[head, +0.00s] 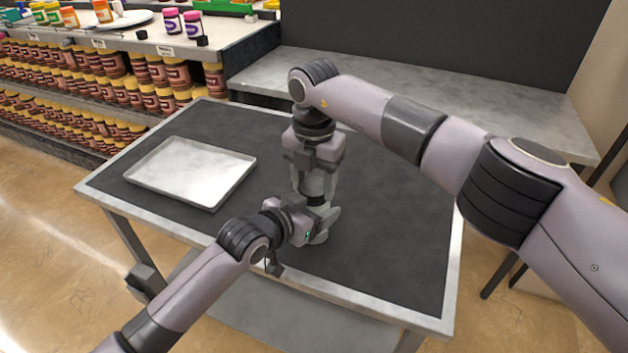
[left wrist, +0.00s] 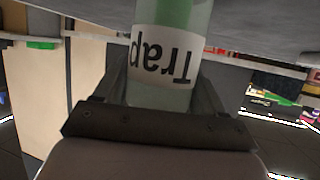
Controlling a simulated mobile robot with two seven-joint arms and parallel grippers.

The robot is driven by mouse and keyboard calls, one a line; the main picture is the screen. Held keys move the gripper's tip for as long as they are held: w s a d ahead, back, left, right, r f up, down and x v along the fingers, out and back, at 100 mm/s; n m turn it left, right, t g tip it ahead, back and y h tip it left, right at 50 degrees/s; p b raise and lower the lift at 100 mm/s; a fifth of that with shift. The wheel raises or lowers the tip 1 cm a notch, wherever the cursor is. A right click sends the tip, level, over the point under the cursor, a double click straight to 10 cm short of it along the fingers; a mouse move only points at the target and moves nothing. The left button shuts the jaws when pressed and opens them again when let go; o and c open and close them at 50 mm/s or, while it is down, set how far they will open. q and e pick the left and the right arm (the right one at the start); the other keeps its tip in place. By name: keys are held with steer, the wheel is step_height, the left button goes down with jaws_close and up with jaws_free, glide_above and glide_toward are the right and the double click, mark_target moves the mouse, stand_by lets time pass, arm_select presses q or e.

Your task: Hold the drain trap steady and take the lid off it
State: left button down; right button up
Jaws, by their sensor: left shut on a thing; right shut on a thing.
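The drain trap (head: 319,238) is a clear, pale-green cylinder standing upright on the dark mat near the table's front. In the left wrist view, the trap (left wrist: 165,55) shows upside down, with a white label reading "Trap". My left gripper (head: 318,222) is shut around its body from the left, fingers on both sides (left wrist: 163,95). My right gripper (head: 316,185) points straight down above it, shut on the dark lid (head: 314,186) at the trap's top. The gripper fingers partly hide the lid. I cannot tell whether any gap separates lid and trap.
An empty metal tray (head: 192,172) lies on the left of the table (head: 385,225). The mat right of the trap is clear. A grey counter (head: 440,100) stands behind. Shelves with several brown jars (head: 150,85) are at the back left.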

steer(key=n, duration=0.5)
steer(key=o, duration=1.2)
steer(key=shift+c, duration=0.2)
step_height(320, 180, up, 4)
steer(key=shift+r, duration=0.25)
steer(key=shift+c, duration=0.3)
steer(key=r+m, duration=0.1)
steer(key=m, duration=0.3)
steer(key=shift+r, duration=0.35)
steer(key=m, duration=0.1)
steer(key=r+m, duration=0.1)
steer(key=m, duration=0.3)
steer(key=shift+r, duration=0.35)
steer(key=shift+f, duration=3.95)
